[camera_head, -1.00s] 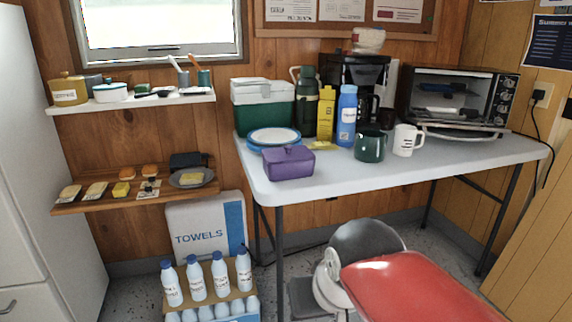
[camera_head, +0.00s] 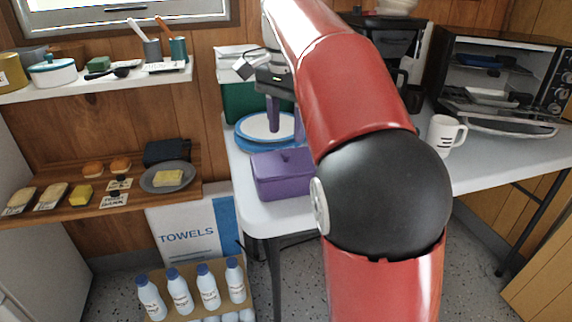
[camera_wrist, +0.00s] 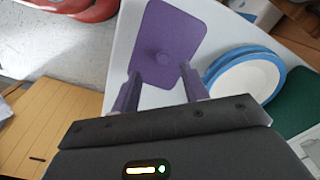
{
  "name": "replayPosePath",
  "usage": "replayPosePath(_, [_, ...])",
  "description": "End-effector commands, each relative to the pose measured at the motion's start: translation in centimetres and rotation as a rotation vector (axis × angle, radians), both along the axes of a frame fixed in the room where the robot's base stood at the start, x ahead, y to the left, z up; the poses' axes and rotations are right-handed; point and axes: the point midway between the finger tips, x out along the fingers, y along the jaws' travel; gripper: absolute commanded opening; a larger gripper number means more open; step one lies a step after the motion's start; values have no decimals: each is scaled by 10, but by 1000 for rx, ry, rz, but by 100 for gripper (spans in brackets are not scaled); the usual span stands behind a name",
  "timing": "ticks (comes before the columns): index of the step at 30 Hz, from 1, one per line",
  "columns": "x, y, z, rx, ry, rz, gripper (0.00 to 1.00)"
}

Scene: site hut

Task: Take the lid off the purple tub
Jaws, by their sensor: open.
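The purple tub (camera_head: 283,180) stands on the near left corner of the white table, with its flat purple lid (camera_head: 282,160) on it. The lid has a small round knob, seen from above in the wrist view (camera_wrist: 162,58). My gripper (camera_head: 284,125) is open and empty, pointing down above and just behind the tub in the head view. In the wrist view its two fingers (camera_wrist: 160,88) are spread apart, and the knob lies beyond the tips, roughly centred between them. The fingers look clear of the lid, though the exact height is hard to tell.
Blue-rimmed white plates (camera_head: 265,130) lie close behind the tub, with a green cool box (camera_head: 240,100) behind them. A white mug (camera_head: 445,135) and an open toaster oven (camera_head: 495,85) are at the right. My arm hides the table's middle. Shelves (camera_head: 100,205) are at the left.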

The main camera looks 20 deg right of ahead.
Motion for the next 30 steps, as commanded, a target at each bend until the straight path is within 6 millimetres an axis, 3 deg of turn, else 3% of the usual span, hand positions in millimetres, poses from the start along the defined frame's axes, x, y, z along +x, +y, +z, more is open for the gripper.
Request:
replayPosePath(10, [5,0,-49,1,-1,4,45])
replayPosePath(20, [5,0,-56,0,-4,4,45])
replayPosePath(30, [5,0,-56,0,-3,4,1])
